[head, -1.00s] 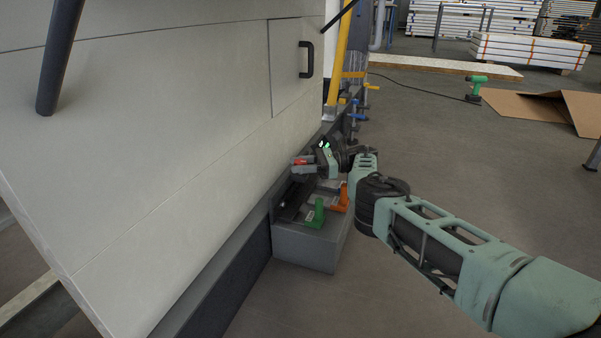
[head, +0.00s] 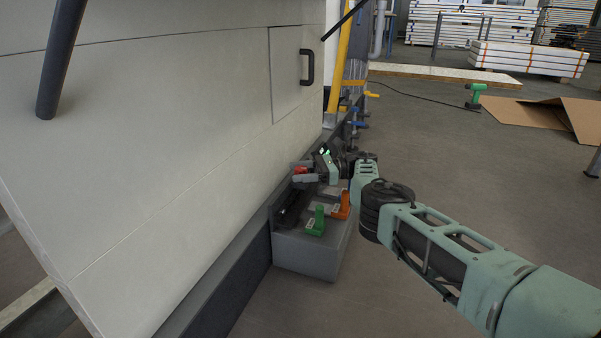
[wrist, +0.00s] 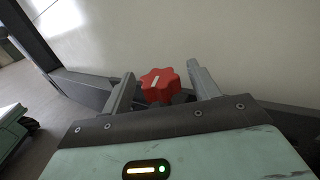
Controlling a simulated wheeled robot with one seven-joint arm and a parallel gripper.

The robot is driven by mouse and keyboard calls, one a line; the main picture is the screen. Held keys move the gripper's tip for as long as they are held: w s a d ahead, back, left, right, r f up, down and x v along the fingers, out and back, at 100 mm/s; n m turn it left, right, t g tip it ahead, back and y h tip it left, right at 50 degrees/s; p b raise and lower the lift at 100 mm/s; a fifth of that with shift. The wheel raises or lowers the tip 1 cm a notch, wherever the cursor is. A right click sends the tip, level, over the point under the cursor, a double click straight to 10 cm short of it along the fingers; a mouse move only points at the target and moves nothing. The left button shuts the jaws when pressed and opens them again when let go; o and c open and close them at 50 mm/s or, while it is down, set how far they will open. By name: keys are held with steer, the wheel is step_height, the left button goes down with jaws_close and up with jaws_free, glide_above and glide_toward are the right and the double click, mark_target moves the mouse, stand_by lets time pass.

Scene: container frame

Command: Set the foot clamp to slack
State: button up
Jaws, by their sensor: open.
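A red lobed knob (wrist: 160,86) with a white mark on its face shows in the wrist view, between my gripper's two spread fingers (wrist: 161,77). The fingers are apart from each other, with gaps at the knob's sides. In the head view the red knob (head: 299,169) is small and partly hidden by my gripper (head: 304,172), close to the white panel's lower edge. No label shows which part is the foot clamp.
The large white panel (head: 150,160) stands close on the left, with a dark rail (head: 225,262) along its foot. Floor to the right is clear up to a cardboard sheet (head: 530,112) and a green drill (head: 474,93).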

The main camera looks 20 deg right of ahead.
mark_target(300, 168)
step_height(300, 168, up, 10)
steer(key=p, duration=0.7)
